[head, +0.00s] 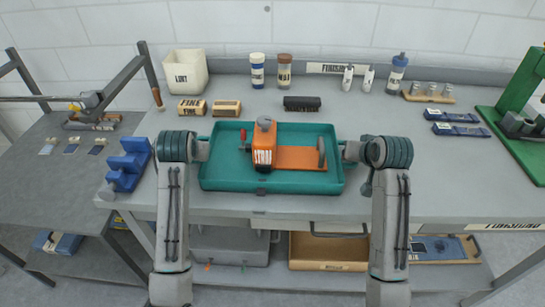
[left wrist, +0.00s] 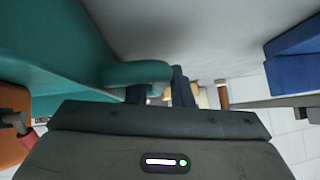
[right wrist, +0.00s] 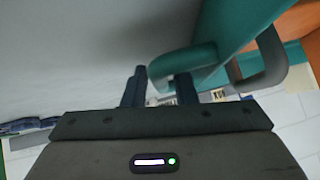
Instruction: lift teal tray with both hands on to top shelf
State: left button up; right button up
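The teal tray (head: 215,182) is level at the front middle of the grey bench top (head: 440,190). I cannot tell whether it touches the bench. It carries an orange device (head: 298,158) with a labelled block. My left gripper (head: 203,150) is at the tray's left handle; in the left wrist view its fingers (left wrist: 160,92) straddle the teal handle (left wrist: 137,72) and look closed on it. My right gripper (head: 348,150) is at the right handle; in the right wrist view its fingers (right wrist: 160,88) straddle that handle (right wrist: 185,62) and look closed on it.
A blue fixture (head: 126,168) stands left of the tray. Small boxes (head: 227,108), a black brush (head: 302,103) and bottles (head: 257,72) stand behind it. A green press (head: 520,110) is far right. Below the bench are a grey bin (head: 230,245) and a brown bin (head: 325,250).

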pick_arm(q)
jog(key=shift+w+f, duration=0.2)
pick_arm(e)
jog(key=shift+w+f, duration=0.2)
pick_arm(q)
grip_shut()
pick_arm(e)
grip_shut()
pick_arm(q)
jog(key=shift+r, duration=0.1)
pick_arm(e)
jog(key=shift+r, duration=0.1)
